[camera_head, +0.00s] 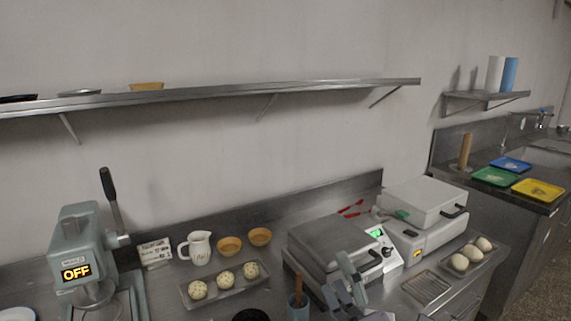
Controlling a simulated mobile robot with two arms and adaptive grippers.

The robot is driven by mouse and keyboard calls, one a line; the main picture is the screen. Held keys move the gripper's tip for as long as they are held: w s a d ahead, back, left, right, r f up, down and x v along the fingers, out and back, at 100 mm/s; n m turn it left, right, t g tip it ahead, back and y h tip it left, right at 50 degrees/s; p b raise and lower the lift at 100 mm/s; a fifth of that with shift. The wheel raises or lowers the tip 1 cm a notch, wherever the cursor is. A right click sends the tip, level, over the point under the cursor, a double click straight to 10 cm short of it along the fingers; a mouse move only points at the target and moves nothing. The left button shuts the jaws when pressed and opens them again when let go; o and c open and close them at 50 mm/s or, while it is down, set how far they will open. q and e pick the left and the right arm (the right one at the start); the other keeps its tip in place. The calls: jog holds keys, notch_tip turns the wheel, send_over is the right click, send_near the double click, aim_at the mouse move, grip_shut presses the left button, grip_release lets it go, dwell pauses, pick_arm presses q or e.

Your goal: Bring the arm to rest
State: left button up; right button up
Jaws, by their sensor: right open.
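My right gripper (344,280) shows at the bottom centre, low in the picture, with its fingers apart and nothing seen between them. It is in front of the grey press (333,240) with the green display, and overlaps its front edge in the picture. I cannot tell whether it touches anything. The rest of that arm is mostly cut off by the lower edge. My left gripper is not in view.
A blue cup (298,309) holding a brown stick stands just left of the gripper. A tray of dough balls (226,297), a white jug (198,248) and a mixer marked OFF (80,238) are further left. A wire rack (427,287) lies right.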

jog(key=s+d+f+m+g+h, duration=0.1)
jog(key=d+f+m+g+h, duration=0.2)
jog(key=d+f+m+h, duration=0.6)
jog(key=s+d+f+m+g, duration=0.2)
jog(key=s+f+m+g, duration=0.7)
jog(key=f, duration=0.7)
jog(key=s+f+m+g+y, duration=0.1)
jog(key=s+f+m+g, duration=0.4)
jog(key=s, duration=0.9)
jog(key=s+f+n+g, duration=0.1)
jog(key=s+f, duration=0.2)
jog(key=f, duration=2.6)
jog(key=s+d+f+g, duration=0.1)
jog(key=s+d+f, duration=0.2)
jog(key=s+f, duration=1.1)
jog(key=shift+s+f, duration=0.35)
jog(key=shift+s, duration=0.45)
